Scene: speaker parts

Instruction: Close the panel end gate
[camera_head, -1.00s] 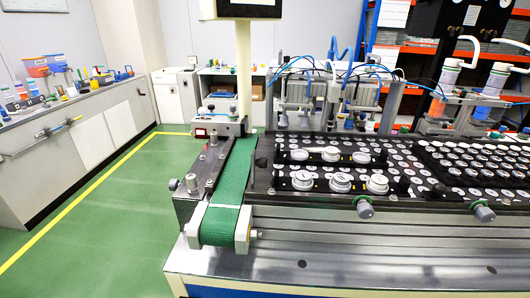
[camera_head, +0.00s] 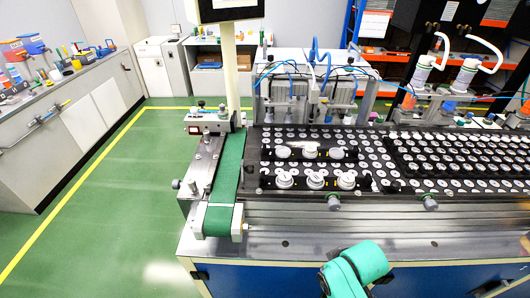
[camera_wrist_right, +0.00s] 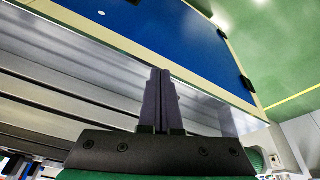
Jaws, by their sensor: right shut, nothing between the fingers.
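I cannot pick out a panel end gate for certain in either view. The workstation (camera_head: 330,222) has a green conveyor belt (camera_head: 229,165) at its left end and a black panel (camera_head: 375,150) with rows of round white parts beside it. My right gripper (camera_wrist_right: 160,74) is shut and empty in the right wrist view, its dark fingers together in front of the bench's metal edge and blue side (camera_wrist_right: 165,35). In the head view only a teal part of my right arm shows at the bottom, in front of the bench; the gripper is hidden there. My left gripper is in neither view.
Grey knobs (camera_head: 333,202) stick out along the panel's front edge. A pale post with a screen (camera_head: 230,9) rises behind the belt. Pneumatic units with blue hoses (camera_head: 290,90) stand at the back. The green floor (camera_head: 105,220) on the left is clear.

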